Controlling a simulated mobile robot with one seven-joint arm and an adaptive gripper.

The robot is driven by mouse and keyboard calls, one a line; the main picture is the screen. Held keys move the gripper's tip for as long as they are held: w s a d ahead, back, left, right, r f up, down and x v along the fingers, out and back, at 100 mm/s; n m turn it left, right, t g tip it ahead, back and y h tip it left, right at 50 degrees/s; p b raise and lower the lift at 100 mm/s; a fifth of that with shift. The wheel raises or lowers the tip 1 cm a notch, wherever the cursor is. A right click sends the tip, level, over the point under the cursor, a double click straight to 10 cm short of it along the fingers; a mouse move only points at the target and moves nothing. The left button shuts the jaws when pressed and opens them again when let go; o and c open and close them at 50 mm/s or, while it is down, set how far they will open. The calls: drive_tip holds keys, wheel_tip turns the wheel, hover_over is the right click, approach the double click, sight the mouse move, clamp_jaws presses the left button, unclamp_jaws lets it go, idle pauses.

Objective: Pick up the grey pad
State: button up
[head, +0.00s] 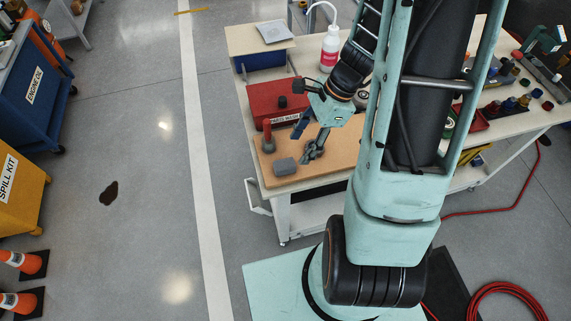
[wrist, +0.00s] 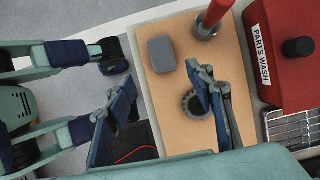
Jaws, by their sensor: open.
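The grey pad (head: 285,166) is a small rounded block. It lies flat on the tan board (head: 335,160) near its front left corner. In the wrist view the grey pad (wrist: 163,55) is fully visible, ahead of the gap between my fingers. My gripper (head: 311,138) is over the board, to the right of the pad and apart from it. In the wrist view my gripper (wrist: 163,88) has its blue fingers spread wide with nothing between them. The right finger partly covers a dark toothed ring (wrist: 194,106) on the board.
A red-handled tool (wrist: 209,22) stands on the board close to the pad. A red parts-wash box (head: 281,99) stands behind the board. A white bottle (head: 330,48) is farther back. The workbench's left edge is close to the pad, with open floor beyond.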

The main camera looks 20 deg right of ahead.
sight(286, 164)
drive_tip(key=x, duration=0.4)
drive_tip(key=b+x, duration=0.1)
drive_tip(key=x, duration=0.3)
drive_tip(key=shift+w+a+f, duration=0.2)
drive_tip(key=shift+w+a, duration=0.05)
drive_tip(key=shift+a, duration=0.15)
drive_tip(key=shift+c, duration=0.3)
drive_tip(key=c, duration=1)
